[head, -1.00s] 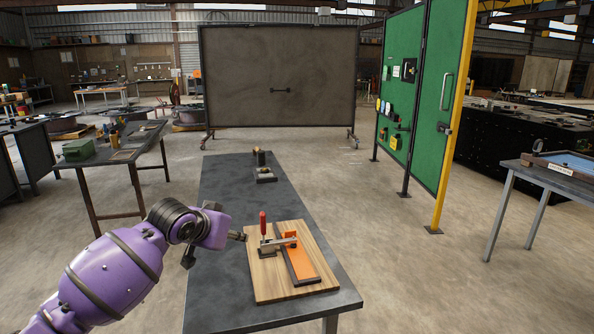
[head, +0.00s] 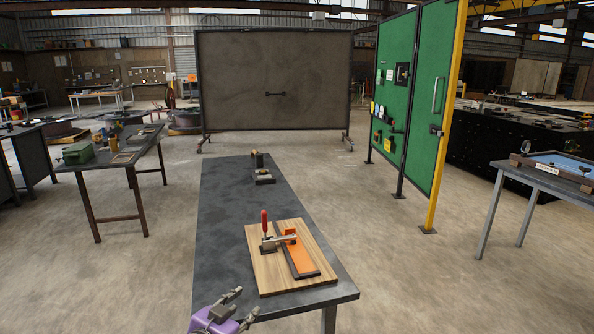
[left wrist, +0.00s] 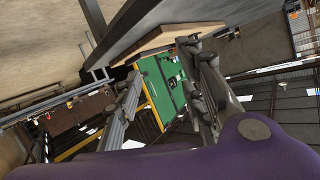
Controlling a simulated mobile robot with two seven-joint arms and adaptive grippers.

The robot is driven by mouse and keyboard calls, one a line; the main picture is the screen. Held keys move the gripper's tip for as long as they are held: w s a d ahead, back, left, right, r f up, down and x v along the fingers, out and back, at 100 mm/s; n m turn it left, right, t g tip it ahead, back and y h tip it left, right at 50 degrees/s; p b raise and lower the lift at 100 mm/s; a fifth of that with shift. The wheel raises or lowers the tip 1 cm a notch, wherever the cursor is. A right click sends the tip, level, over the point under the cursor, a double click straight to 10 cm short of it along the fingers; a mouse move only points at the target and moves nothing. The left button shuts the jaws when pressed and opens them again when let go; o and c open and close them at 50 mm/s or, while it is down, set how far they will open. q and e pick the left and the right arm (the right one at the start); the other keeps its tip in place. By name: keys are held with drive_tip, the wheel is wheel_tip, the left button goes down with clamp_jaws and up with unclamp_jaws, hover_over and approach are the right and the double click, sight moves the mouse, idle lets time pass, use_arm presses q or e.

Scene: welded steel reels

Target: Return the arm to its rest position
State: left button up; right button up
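My left gripper (head: 246,300) shows at the bottom of the head view, beside the near left edge of the dark worktable (head: 225,225). Its two fingers are spread apart with nothing between them. The left wrist view also shows both fingers (left wrist: 160,62) apart and empty, with the scene tilted. Most of the left arm is out of the head view. My right arm and gripper are not in view.
A wooden board (head: 267,275) on the worktable carries a red-handled clamp (head: 264,222) and an orange strip (head: 299,258). A small block fixture (head: 263,177) stands farther back. A green panel (head: 394,95) stands behind right. The worktable's left half is clear.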

use_arm(q)
drive_tip(key=s+a+f+n+g+y, duration=0.1)
drive_tip(key=s+f, duration=0.6)
drive_tip(key=s, duration=0.7)
drive_tip(key=s+a+f+n+g+y+p, duration=0.1)
drive_tip(key=s+a+f+n+g, duration=0.1)
drive_tip(key=s+f, duration=0.6)
drive_tip(key=s+a+f+n+g+y, duration=0.1)
drive_tip(key=s+f, duration=0.7)
drive_tip(key=s, duration=1.2)
drive_tip(key=shift+a+n+y, duration=0.5)
drive_tip(key=shift+a+n, duration=0.3)
drive_tip(key=shift+a, duration=0.2)
drive_tip(key=shift+s, duration=0.1)
